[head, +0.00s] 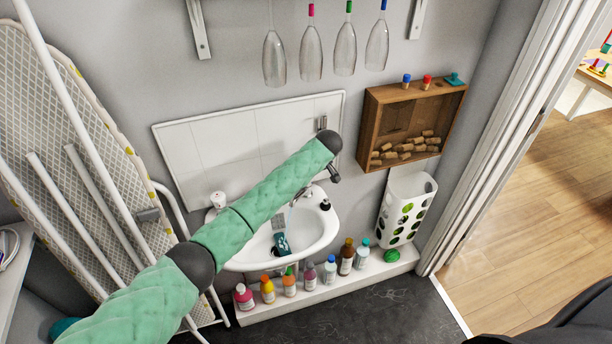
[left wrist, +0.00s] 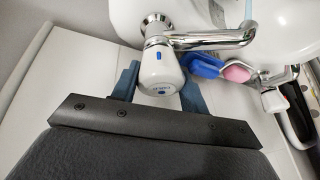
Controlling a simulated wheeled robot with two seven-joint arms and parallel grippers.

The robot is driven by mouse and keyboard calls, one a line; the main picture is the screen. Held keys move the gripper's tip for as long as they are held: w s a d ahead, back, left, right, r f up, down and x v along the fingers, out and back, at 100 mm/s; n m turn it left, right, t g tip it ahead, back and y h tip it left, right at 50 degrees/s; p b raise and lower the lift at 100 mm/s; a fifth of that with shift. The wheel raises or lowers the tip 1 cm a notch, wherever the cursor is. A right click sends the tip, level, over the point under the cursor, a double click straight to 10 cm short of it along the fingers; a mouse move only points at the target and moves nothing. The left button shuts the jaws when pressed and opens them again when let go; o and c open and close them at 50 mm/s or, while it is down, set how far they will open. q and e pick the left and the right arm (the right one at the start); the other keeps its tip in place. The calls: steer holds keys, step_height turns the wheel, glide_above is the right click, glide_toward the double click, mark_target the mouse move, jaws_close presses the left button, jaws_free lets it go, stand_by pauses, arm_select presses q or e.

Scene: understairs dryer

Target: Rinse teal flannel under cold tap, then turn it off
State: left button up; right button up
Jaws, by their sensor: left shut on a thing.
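My left gripper (left wrist: 160,86) is shut on a white tap knob (left wrist: 160,72) with a blue mark, one blue-grey finger on each side. The knob's chrome spout (left wrist: 215,40) reaches right over the white basin. In the head view my left arm reaches across the basin (head: 330,238) to its right end, and the gripper (head: 335,178) shows only small and dark there. A dark teal folded piece (head: 282,243), seemingly the flannel, lies in the basin, apart from the gripper. My right gripper is not in view.
Another white-knobbed tap (head: 218,199) stands at the basin's left. Several bottles (head: 330,268) line the low ledge below. A cork box (head: 372,120) and white holder (head: 405,208) hang at right. Glasses (head: 312,50) hang above; an ironing board (head: 60,120) leans left.

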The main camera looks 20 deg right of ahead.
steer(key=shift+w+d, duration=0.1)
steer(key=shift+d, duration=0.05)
arm_select(q)
steer(key=o, duration=1)
steer(key=shift+s+d+r+b, duration=0.2)
steer(key=shift+r+b, duration=0.2)
steer(key=shift+r, duration=0.1)
steer(key=b+v, duration=0.2)
steer(key=v, duration=0.4)
steer(key=shift+r, duration=0.25)
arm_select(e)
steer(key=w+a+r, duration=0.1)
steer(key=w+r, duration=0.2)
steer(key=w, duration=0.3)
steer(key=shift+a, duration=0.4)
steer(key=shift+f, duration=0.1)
